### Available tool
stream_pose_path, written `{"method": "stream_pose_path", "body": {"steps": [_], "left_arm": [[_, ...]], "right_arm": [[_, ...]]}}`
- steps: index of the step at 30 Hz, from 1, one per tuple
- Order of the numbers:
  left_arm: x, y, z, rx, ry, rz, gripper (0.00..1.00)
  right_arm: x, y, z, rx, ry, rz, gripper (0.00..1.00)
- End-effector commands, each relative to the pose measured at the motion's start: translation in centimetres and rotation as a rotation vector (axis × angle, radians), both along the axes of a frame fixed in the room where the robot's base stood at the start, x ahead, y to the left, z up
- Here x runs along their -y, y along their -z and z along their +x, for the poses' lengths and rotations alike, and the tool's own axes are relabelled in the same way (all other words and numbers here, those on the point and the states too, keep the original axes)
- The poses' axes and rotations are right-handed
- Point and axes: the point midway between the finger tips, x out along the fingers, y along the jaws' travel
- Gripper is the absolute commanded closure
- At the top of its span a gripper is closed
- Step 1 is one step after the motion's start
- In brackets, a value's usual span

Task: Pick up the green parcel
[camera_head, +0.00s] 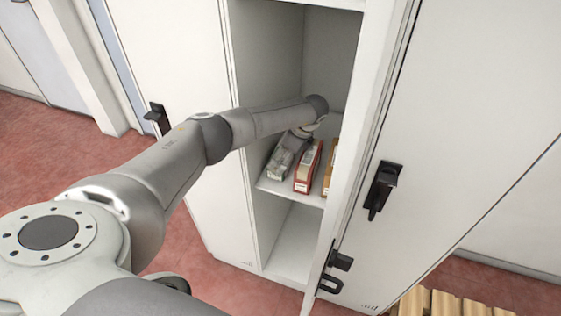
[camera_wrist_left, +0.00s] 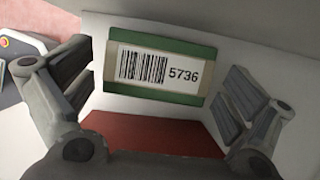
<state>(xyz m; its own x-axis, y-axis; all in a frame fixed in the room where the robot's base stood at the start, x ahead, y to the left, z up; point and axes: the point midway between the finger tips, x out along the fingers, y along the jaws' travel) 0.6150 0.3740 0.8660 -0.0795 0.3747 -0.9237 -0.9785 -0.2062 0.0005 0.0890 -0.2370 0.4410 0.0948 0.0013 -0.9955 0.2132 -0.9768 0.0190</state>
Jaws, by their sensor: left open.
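The green parcel (camera_wrist_left: 200,48) shows in the left wrist view, with a white barcode label marked 5736. It lies ahead of my open left gripper (camera_wrist_left: 160,95), between the lines of the two fingers. I see no finger touching it. In the head view my left arm reaches into an open locker compartment, and the left gripper (camera_head: 281,160) is low over the left part of the shelf. The gripper and wrist hide most of that spot, so the green parcel cannot be made out there. My right gripper is not in view.
A red parcel (camera_head: 302,182) with a pale label stands on the shelf (camera_head: 277,189), right of the gripper. An orange-brown parcel (camera_head: 328,179) is partly hidden by the locker's right edge. A dark red surface (camera_wrist_left: 155,132) lies below the green parcel. The lower compartment (camera_head: 295,240) looks empty.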

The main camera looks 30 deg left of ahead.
Motion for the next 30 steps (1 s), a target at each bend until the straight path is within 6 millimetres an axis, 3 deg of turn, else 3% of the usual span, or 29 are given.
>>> {"method": "stream_pose_path", "body": {"steps": [6, 14, 23, 30], "left_arm": [[-0.7, 1.8, -0.2, 0.000, -0.001, 0.000, 0.00], [-0.8, 1.9, -0.2, 0.000, 0.000, 0.000, 0.01], [-0.8, 1.9, -0.2, 0.000, -0.001, 0.000, 0.40], [-0.8, 1.8, -0.1, 0.001, -0.001, 0.000, 0.40]], "right_arm": [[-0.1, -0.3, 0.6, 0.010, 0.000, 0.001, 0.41], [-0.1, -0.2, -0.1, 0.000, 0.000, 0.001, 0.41], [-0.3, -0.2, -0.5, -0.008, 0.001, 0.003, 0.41], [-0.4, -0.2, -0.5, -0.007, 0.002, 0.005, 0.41]]}}
